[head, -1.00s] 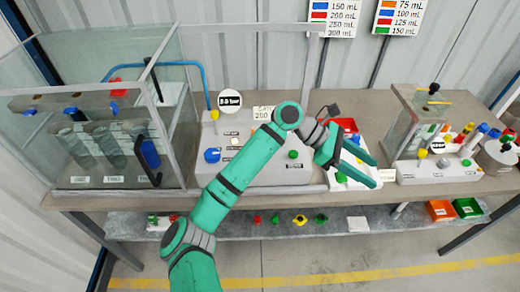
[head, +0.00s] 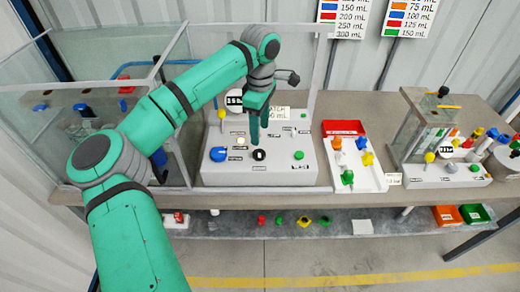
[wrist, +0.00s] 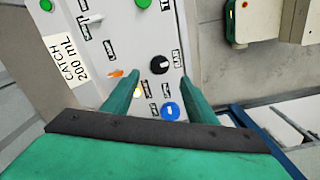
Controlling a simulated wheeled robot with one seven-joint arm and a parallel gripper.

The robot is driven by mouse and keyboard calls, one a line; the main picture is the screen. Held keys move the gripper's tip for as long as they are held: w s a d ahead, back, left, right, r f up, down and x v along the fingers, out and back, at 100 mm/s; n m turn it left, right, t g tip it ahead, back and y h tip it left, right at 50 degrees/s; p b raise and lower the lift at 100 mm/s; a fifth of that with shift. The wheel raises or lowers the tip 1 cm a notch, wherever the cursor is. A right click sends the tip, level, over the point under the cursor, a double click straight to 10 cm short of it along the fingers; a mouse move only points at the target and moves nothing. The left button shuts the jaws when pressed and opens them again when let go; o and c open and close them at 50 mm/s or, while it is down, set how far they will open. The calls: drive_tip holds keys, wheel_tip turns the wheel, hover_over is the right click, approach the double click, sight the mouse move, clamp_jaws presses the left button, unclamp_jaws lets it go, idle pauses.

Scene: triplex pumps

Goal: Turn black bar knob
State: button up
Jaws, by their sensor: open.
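The black bar knob (head: 259,155) sits low in the middle of the sloped grey-white control panel (head: 280,177). It is round and black with a light bar mark. In the wrist view the same knob (wrist: 160,64) shows just beyond and between my fingertips. My gripper (head: 259,136) points down above the panel, just behind the knob in the head view. It also shows in the wrist view (wrist: 160,80), open and empty, one finger on each side of the knob's line. I cannot tell whether a fingertip touches the panel.
On the panel a blue knob (head: 217,154) is left of the black knob and a green button (head: 299,155) is right. A glass tank (head: 110,130) stands left. A white and red tray (head: 355,170) with coloured pieces and a second small panel (head: 440,172) are right.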

sight(260, 154)
wheel_tip(260, 154, down, 8)
drive_tip(key=shift+f, duration=0.2)
drive_tip(key=shift+d+f, duration=0.15)
drive_tip(key=shift+f, duration=0.45)
drive_tip(key=shift+c, duration=0.6)
drive_tip(key=c, duration=0.9)
